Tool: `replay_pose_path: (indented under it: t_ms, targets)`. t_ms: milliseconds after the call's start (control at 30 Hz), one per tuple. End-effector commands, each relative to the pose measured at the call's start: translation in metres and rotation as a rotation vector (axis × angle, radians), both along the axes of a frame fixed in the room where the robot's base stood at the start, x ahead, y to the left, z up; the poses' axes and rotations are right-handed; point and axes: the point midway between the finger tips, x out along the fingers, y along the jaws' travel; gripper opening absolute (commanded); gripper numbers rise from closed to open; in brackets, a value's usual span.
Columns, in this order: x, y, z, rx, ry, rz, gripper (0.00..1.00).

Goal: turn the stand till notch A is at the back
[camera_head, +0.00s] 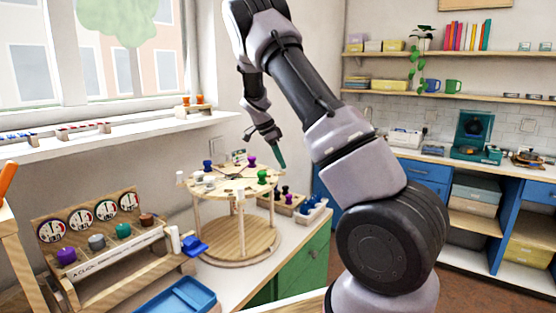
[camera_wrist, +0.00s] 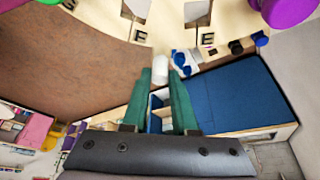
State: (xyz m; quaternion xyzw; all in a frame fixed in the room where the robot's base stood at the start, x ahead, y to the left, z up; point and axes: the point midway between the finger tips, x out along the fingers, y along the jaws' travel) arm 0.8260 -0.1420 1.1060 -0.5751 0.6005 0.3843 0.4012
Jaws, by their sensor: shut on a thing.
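The stand is a round wooden top (camera_head: 215,190) on posts above a round base (camera_head: 238,240), with coloured knobs on it. White handles stick out at its rim, one at the left (camera_head: 180,177) and one at the front (camera_head: 240,194). My gripper (camera_head: 281,158) is at the stand's right-hand back side. In the wrist view its green fingers (camera_wrist: 160,76) are shut on a white handle (camera_wrist: 160,66) at the stand's rim. Letters on the top near there look like E and G; I cannot make out notch A in either view.
A wooden rack (camera_head: 110,255) with dials and coloured pots stands left of the stand. A blue tray (camera_head: 178,298) lies in front. Small boxes with dark and blue pieces (camera_head: 312,211) sit to the right, near the counter edge above green drawers (camera_head: 300,262).

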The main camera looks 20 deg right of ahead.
Motion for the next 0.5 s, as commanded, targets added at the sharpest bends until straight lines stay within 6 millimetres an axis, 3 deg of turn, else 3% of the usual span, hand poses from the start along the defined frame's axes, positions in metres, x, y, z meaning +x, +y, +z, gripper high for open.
replay_pose_path:
  t_ms: [500]
  targets:
    - [-0.019,0.003,-0.001,0.001,0.000,-0.108,0.00]
